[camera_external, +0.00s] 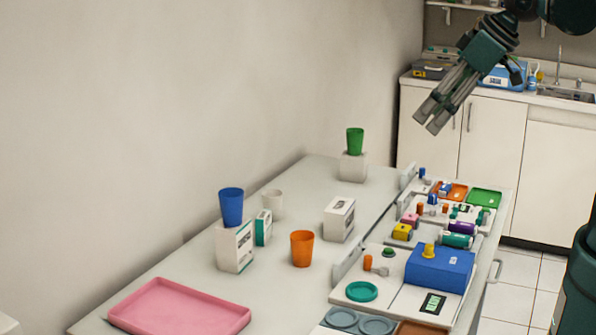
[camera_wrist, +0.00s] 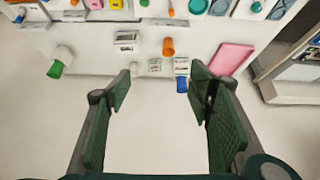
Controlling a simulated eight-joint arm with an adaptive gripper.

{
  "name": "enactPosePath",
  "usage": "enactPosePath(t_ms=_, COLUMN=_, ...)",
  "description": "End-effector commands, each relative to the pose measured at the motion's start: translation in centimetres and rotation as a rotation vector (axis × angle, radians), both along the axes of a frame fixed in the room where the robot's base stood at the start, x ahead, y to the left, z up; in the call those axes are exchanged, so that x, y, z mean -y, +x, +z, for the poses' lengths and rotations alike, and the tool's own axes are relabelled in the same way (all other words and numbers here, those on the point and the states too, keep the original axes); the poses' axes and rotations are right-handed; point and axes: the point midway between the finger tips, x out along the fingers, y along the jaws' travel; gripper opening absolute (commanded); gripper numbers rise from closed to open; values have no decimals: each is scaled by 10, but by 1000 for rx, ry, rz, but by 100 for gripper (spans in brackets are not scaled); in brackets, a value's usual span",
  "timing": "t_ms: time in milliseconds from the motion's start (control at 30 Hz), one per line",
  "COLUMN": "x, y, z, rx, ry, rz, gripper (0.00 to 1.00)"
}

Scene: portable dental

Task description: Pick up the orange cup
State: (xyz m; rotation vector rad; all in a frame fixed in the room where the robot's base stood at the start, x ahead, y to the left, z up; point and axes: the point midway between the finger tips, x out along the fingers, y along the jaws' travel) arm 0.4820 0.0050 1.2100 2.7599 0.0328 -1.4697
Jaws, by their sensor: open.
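The orange cup (camera_external: 302,248) stands upright on the pale table, in front of a white box and to the right of the blue cup. It also shows in the wrist view (camera_wrist: 168,47), near the top middle, beyond the fingertips. My gripper (camera_external: 432,117) is high above the far right part of the table, well apart from the cup. In the wrist view my gripper (camera_wrist: 160,80) has its two green-padded fingers spread wide with nothing between them.
A blue cup (camera_external: 231,206) stands on a white box (camera_external: 235,246), and a green cup (camera_external: 355,140) on a white block. A white cup (camera_external: 273,203) and a white box (camera_external: 339,218) stand near the orange cup. A pink tray (camera_external: 180,308) lies in front. Crowded trays line the right side.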

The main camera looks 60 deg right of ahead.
Motion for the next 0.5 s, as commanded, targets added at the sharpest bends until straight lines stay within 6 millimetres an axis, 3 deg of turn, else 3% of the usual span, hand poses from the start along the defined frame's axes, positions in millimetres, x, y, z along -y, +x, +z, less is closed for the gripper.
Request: enactPosePath(t_ms=500, x=-8, y=67, z=-36, rx=-41, ry=-6, rz=38, gripper=52)
